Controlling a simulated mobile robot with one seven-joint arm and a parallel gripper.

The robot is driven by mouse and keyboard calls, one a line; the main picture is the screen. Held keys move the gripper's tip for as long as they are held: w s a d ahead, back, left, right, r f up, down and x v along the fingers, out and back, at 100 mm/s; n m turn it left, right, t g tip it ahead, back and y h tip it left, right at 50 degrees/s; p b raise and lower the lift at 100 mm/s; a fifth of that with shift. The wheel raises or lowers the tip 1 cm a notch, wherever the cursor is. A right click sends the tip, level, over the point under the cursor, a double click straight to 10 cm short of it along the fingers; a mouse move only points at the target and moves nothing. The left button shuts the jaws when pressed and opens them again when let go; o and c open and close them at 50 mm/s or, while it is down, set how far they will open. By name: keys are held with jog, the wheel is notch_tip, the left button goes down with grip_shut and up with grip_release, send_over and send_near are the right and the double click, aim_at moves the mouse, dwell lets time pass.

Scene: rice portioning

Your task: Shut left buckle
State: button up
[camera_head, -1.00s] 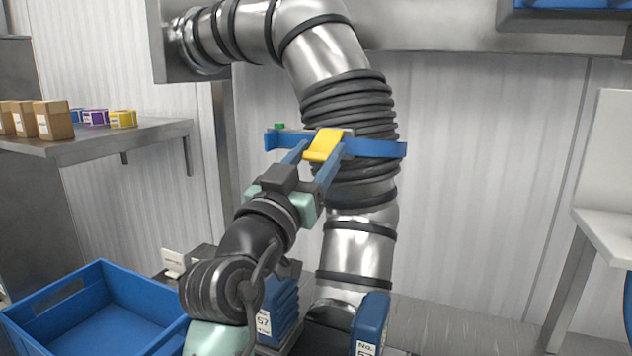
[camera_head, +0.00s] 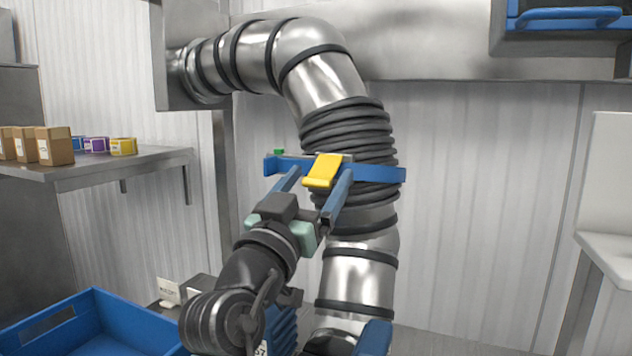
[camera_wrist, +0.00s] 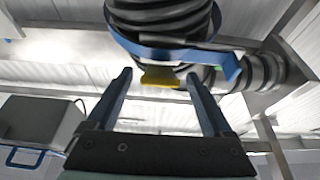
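A yellow buckle (camera_head: 324,170) sits on the front of a blue strap (camera_head: 385,174) around a ribbed, grey vertical duct. Its flap juts outward and slopes down from the strap. The buckle also shows in the wrist view (camera_wrist: 160,78), below the strap (camera_wrist: 185,57). My gripper (camera_head: 319,181) is open, with its two long blue fingers apart at the buckle's left and right. In the wrist view my gripper (camera_wrist: 158,76) has the buckle between or just past its fingertips. I cannot tell whether a finger touches it. Nothing is held.
A metal shelf (camera_head: 120,163) at left holds brown boxes (camera_head: 54,146) and small coloured boxes (camera_head: 122,147). A blue crate (camera_head: 92,318) stands at lower left. A pale panel (camera_head: 608,190) stands at right. The floor and wall right of the duct are clear.

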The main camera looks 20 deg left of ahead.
jog(key=shift+s, duration=0.1)
jog(key=b+v, duration=0.2)
jog(key=v, duration=1)
jog(key=shift+s, duration=0.4)
jog(key=shift+f, duration=0.15)
